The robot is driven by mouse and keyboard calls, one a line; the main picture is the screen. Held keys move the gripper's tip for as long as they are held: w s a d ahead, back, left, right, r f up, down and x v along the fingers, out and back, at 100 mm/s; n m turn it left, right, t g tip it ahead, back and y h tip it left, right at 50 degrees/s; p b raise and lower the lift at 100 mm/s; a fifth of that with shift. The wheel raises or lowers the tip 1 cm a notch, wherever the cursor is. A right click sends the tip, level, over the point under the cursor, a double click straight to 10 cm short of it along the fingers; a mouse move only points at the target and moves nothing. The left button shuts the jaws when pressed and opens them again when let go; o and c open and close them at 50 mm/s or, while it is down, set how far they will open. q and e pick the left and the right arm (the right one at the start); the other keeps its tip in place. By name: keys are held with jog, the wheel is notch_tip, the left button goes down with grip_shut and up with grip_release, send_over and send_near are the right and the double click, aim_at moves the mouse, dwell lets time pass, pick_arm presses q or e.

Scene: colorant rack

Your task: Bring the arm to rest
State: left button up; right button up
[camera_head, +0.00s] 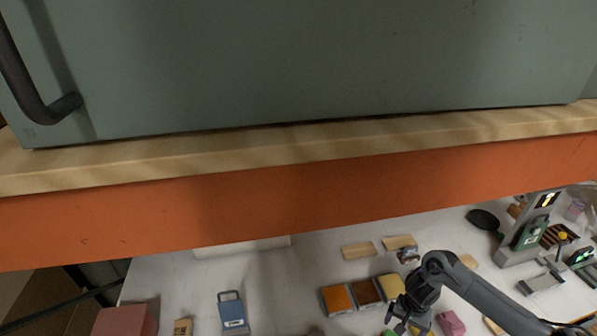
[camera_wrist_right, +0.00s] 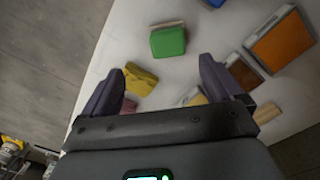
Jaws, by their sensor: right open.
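My right arm comes in from the lower right in the head view. Its gripper (camera_head: 408,316) is over the white table, near a row of orange (camera_head: 337,299), brown (camera_head: 367,291) and yellow (camera_head: 391,286) colorant blocks. In the right wrist view the two fingers of the gripper (camera_wrist_right: 164,85) are spread apart with nothing held between them. A green block (camera_wrist_right: 168,42) and a yellow piece (camera_wrist_right: 141,80) lie on the table beyond the fingers. My left gripper is not in view.
An orange shelf beam (camera_head: 250,205) and a grey-green cabinet (camera_head: 300,60) fill the upper head view. A blue case (camera_head: 233,312) and a reddish box (camera_head: 125,321) stand lower left. A grey device (camera_head: 536,230) stands at right. Bare table shows between blue case and blocks.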

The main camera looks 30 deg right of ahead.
jog(key=s+a+f+g+y+p, duration=0.2)
jog(key=s+a+f, duration=0.6)
jog(key=s+a, duration=0.4)
jog(key=s+a+r+n+t+y+p, duration=0.1)
jog(key=s+a+n+t+y, duration=0.15)
jog(key=a, duration=1.75)
jog(key=w+a+r+n+t+p, duration=0.1)
jog(key=w+a+r+t, duration=0.25)
jog(key=r, duration=0.55)
jog(key=s+d+r+n+h, duration=0.1)
jog(key=d+r+n+h, duration=0.3)
jog(key=d+r+n, duration=0.5)
notch_tip(320, 180, up, 2)
jog(key=shift+d+r+n, duration=0.2)
jog(key=shift+d+n, duration=0.05)
jog(key=shift+n, duration=0.3)
